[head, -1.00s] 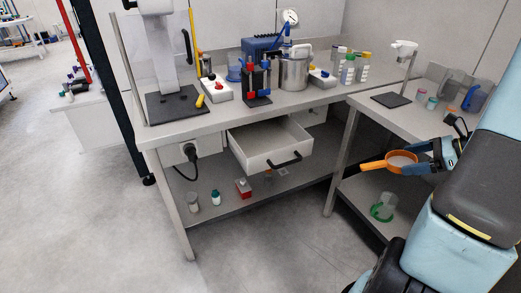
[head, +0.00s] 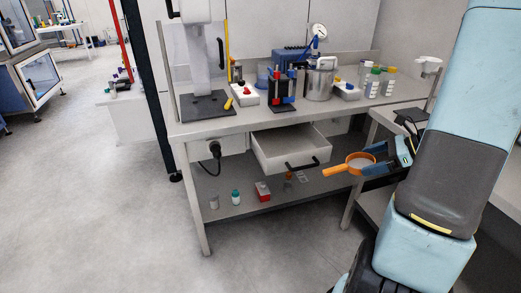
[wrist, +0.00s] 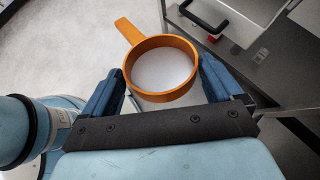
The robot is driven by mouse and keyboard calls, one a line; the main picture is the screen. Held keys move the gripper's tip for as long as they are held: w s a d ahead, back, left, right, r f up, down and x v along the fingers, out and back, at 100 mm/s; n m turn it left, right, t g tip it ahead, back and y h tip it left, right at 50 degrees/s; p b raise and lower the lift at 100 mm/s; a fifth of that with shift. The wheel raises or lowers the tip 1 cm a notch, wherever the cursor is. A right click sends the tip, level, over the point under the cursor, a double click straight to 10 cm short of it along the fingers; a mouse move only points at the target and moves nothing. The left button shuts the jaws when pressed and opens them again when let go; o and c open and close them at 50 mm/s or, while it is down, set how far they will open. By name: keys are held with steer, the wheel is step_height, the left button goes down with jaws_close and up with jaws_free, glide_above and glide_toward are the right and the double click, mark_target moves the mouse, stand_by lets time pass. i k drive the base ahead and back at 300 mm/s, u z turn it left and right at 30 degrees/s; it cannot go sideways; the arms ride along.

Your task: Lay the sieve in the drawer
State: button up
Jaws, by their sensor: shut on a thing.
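The orange sieve (head: 336,170), round with a pale mesh and a straight handle, is held in my gripper (head: 370,164). In the wrist view, the sieve's ring (wrist: 160,98) sits between the two blue fingers of my gripper (wrist: 162,92), with its handle pointing away from me. The drawer (head: 290,165) is pulled open under the bench top, with a black handle on its front. It looks empty where I see inside. The sieve is to the right of the drawer in the head view, apart from it. The drawer's corner also shows at upper right in the wrist view (wrist: 233,35).
The bench top (head: 225,125) above the drawer carries a stand, a steel pot (head: 318,83) and several bottles. A side bench is at right. The floor in front is clear.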

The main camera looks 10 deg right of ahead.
mark_target(279, 151)
steer(key=u, duration=0.3)
steer(key=i, duration=1)
